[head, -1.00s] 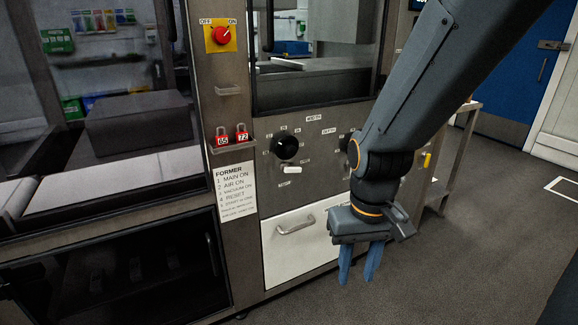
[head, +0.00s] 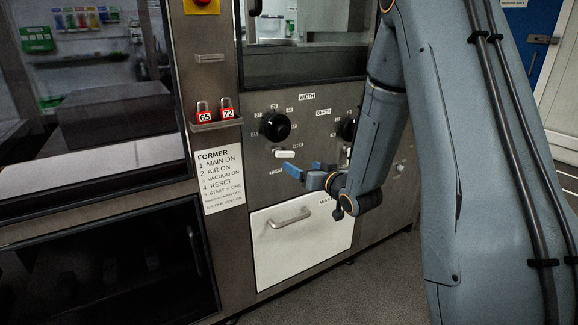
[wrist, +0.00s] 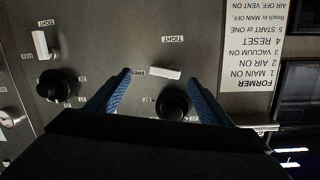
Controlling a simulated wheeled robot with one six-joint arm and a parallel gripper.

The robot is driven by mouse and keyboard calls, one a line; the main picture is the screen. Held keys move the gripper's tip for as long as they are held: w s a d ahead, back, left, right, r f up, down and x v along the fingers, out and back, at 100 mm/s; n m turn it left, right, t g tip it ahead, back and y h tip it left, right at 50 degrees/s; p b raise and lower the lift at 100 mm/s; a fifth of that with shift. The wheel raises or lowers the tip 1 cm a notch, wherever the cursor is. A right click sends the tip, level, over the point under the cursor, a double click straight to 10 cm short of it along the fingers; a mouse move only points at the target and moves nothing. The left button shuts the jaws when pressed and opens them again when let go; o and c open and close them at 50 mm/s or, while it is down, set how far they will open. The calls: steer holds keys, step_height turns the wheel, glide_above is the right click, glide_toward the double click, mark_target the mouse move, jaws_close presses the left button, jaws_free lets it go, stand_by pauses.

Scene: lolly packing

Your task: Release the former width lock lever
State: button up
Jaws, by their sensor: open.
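The former width lock lever (head: 285,154) is a small white bar on the steel panel, just below the black width knob (head: 275,127). It lies roughly horizontal. In the wrist view, which is upside down, the lever (wrist: 165,73) lies between my finger lines, with the FREE label to its left and a TIGHT label above it. My gripper (head: 302,168) is open and empty, facing the panel just right of and below the lever in the head view. Its blue fingers (wrist: 161,78) also show in the wrist view. I cannot tell the gap between fingertips and lever.
The depth knob (head: 348,130) is partly behind my arm; a second white lever (wrist: 40,43) stands upright beside it. A white drawer (head: 300,240) with a handle is below.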

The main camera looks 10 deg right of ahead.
mark_target(290, 154)
steer(key=shift+t+y, duration=0.7)
steer(key=shift+y, duration=0.1)
steer(key=x, duration=0.4)
steer(key=b+x, duration=0.1)
steer(key=x, duration=0.3)
steer(key=shift+w+a+r, duration=0.15)
steer(key=shift+w+r, duration=0.05)
steer(key=shift+w, duration=0.15)
steer(key=c, duration=1)
steer(key=shift+r+n, duration=0.25)
steer(key=shift+n, duration=1.25)
steer(key=shift+c, duration=0.2)
steer(key=o, duration=1)
steer(key=shift+o, duration=0.2)
